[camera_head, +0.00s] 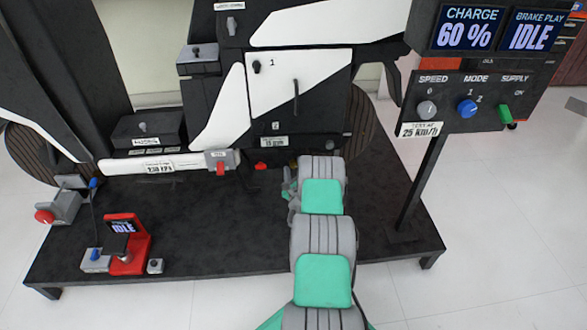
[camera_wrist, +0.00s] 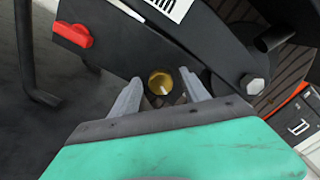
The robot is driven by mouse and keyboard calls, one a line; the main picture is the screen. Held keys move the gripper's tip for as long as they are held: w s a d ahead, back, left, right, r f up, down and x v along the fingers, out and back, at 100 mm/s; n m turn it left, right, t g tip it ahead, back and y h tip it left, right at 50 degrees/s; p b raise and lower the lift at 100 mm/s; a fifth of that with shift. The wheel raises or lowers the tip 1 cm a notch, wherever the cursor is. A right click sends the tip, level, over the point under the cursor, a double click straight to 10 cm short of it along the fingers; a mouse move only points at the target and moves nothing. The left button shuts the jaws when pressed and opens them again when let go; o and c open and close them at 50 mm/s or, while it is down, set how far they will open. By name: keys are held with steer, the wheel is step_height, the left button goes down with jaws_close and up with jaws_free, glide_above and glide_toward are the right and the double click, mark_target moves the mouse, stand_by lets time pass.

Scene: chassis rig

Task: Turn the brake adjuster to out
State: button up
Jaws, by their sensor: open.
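A round gold knob (camera_wrist: 159,83), which looks like the brake adjuster, sits on the dark underside of the rig in the wrist view. A pale line runs on its face; I cannot read any marking for out. My gripper (camera_wrist: 159,77) is open, with one grey finger on each side of the knob. I cannot tell whether the fingers touch it. In the head view my gripper (camera_head: 290,190) is low beside the rig's lower edge, and the knob is hidden there.
A red lever (camera_wrist: 73,34) is left of the knob, and a hex bolt (camera_wrist: 252,84) is to its right. A control panel (camera_head: 465,100) stands on a post at right. A red device reading IDLE (camera_head: 127,245) is on the dark platform (camera_head: 220,225) at left.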

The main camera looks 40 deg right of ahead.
steer(key=shift+c, duration=0.4)
jaws_close()
steer(key=shift+n, duration=0.3)
